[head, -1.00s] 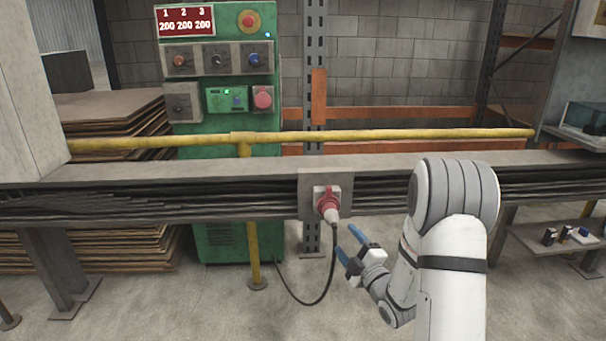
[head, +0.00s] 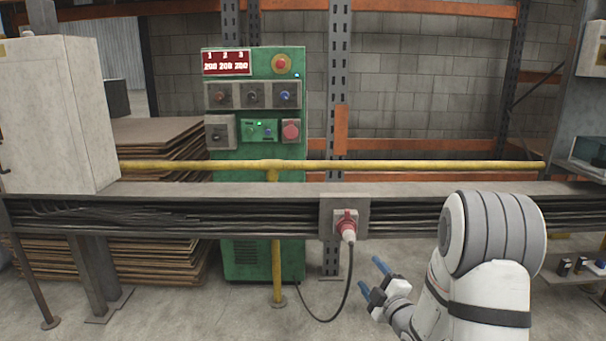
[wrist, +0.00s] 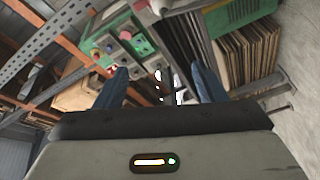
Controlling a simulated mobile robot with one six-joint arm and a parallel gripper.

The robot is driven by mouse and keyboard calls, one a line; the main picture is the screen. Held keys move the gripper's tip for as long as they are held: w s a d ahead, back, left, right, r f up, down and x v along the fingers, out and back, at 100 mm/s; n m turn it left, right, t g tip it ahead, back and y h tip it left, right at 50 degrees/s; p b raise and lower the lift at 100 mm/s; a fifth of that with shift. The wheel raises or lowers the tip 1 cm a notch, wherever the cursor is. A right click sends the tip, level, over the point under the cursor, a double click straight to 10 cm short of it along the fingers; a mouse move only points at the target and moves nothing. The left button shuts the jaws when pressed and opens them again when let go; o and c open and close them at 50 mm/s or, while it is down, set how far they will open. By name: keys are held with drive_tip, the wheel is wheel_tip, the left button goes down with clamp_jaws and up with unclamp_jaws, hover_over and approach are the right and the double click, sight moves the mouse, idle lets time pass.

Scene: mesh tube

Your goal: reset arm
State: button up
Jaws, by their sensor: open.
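My gripper (head: 373,280) has two blue fingers that stand apart, with nothing between them. It is low in the middle of the head view, to the right of a red and white plug (head: 347,231) and apart from it. The plug sits in a red socket on a grey plate (head: 328,221) on the cable tray, and a black cable (head: 347,290) hangs from it. In the wrist view my gripper's two blue fingers (wrist: 158,88) spread open, with the green machine (wrist: 119,39) beyond them.
A cable tray (head: 230,190) and a yellow rail (head: 400,165) run across the scene. The green control cabinet (head: 253,180) stands behind the rail. A grey cabinet (head: 55,115) is at left. A shelf with small items (head: 563,267) is at right. The floor in front is clear.

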drive_tip(key=s+d+r+m+g+h+p, duration=0.1)
drive_tip(key=s+r+m+g+h+p, duration=0.25)
drive_tip(key=r+p, duration=0.55)
drive_tip(key=s+d+r+m+g+h+p, duration=0.1)
drive_tip(key=s+r+m+g+h+p, duration=0.15)
drive_tip(key=s+r+m+p, duration=0.6)
drive_tip(key=s+a+r+m+g+p, duration=0.2)
drive_tip(key=s+r+g+p, duration=0.2)
drive_tip(key=s+r, duration=0.6)
drive_tip(key=s+a+r+m+g+p, duration=0.2)
drive_tip(key=s+r+g+p, duration=0.2)
drive_tip(key=s+r+p, duration=0.5)
drive_tip(key=shift+s+a+r+m+g, duration=0.4)
drive_tip(key=shift+s+r, duration=0.05)
drive_tip(key=shift+s, duration=0.25)
